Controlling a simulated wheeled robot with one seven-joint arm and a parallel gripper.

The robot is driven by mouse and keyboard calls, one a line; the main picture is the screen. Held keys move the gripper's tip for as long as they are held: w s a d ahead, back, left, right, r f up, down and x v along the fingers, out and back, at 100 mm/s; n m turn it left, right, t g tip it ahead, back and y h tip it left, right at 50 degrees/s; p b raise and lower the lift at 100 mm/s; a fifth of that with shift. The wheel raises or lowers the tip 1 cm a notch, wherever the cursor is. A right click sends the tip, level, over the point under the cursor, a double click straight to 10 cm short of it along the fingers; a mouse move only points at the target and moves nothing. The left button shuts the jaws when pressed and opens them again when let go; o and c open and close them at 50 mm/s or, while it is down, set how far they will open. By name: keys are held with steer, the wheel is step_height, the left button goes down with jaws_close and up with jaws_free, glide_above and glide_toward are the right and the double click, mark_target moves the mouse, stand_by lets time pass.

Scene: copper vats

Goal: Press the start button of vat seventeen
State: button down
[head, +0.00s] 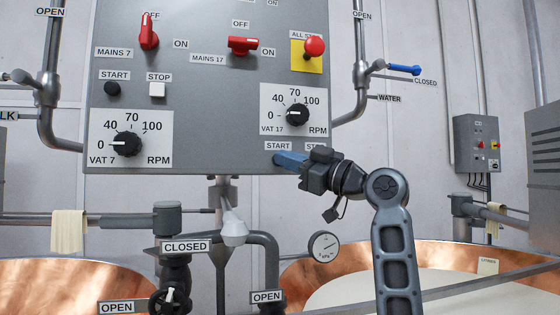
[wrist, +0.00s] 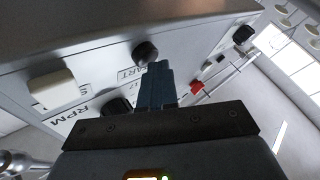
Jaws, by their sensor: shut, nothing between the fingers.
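The grey control panel (head: 200,100) carries the vat 17 START label (head: 279,147) at its lower right. The wrist view shows a dark round button (wrist: 145,52) beside a partly hidden label ending in "ART". My gripper (head: 278,160) is shut and empty, its blue fingers (wrist: 158,66) tipped close to this button; I cannot tell whether they touch. The vat 17 dial (head: 297,114) points at 0. The red mains 17 switch (head: 242,46) lies sideways, in line with ON.
The white stop button (wrist: 57,90) is beside the dark button in the wrist view. The vat 7 start button (head: 112,88) and the red all-stop button (head: 314,47) are on the same panel. Pipes, a gauge (head: 323,246) and copper vats (head: 440,257) stand below.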

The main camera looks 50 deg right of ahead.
steer(key=shift+w+d, duration=0.1)
steer(key=shift+w, duration=0.05)
stand_by(0.5)
steer(key=shift+s+a, duration=0.5)
steer(key=shift+s, duration=0.25)
steer(key=s+a, duration=0.2)
steer(key=s, duration=0.2)
steer(key=shift+s+a, duration=0.1)
steer(key=shift+a, duration=0.3)
steer(key=shift+f, duration=0.1)
stand_by(0.6)
